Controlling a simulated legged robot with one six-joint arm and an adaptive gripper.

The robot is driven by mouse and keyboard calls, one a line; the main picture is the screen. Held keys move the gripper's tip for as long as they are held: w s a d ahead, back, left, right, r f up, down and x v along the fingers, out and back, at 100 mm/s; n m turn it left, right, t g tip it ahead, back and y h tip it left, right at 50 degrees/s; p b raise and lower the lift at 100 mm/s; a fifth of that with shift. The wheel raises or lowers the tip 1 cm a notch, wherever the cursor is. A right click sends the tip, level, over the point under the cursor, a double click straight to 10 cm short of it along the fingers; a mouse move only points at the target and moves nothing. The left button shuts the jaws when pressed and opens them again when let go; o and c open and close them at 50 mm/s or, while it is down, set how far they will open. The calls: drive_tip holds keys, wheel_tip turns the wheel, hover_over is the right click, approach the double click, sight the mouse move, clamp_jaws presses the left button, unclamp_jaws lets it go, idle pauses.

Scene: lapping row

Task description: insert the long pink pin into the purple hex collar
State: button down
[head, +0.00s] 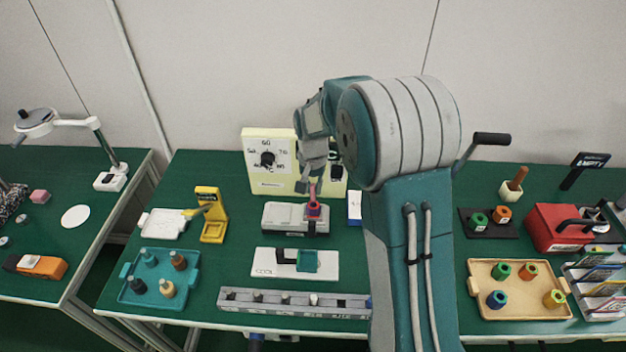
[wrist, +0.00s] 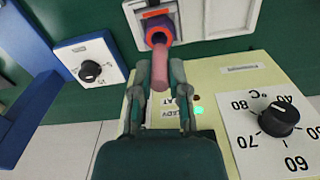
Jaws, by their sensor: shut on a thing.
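The long pink pin (wrist: 159,68) is between the fingers of my gripper (wrist: 158,98), which is shut on it. In the wrist view its far end overlaps the mouth of the purple hex collar (wrist: 153,22), which has an orange-red rim. I cannot tell how far, if at all, the pin is inside the bore. In the head view my gripper (head: 313,178) points down above the collar (head: 313,210), with the pin (head: 312,190) upright between them. The collar sits at the right part of a pale grey fixture (head: 280,222).
A cream panel with a temperature dial (head: 258,180) stands close behind my gripper. A white plate with a green block (head: 265,262) and a grey rail (head: 240,298) lie in front. A yellow stand (head: 212,230) and teal tray (head: 190,297) are left. My arm hides the table to the right.

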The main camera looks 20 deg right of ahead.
sight(313, 200)
drive_tip(key=shift+f, duration=0.5)
drive_tip(key=shift+f, duration=1.45)
idle(1.2)
drive_tip(key=c, duration=0.5)
unclamp_jaws()
drive_tip(key=shift+c, duration=0.2)
wheel_tip(313, 200, up, 12)
drive_tip(key=shift+f, duration=0.1)
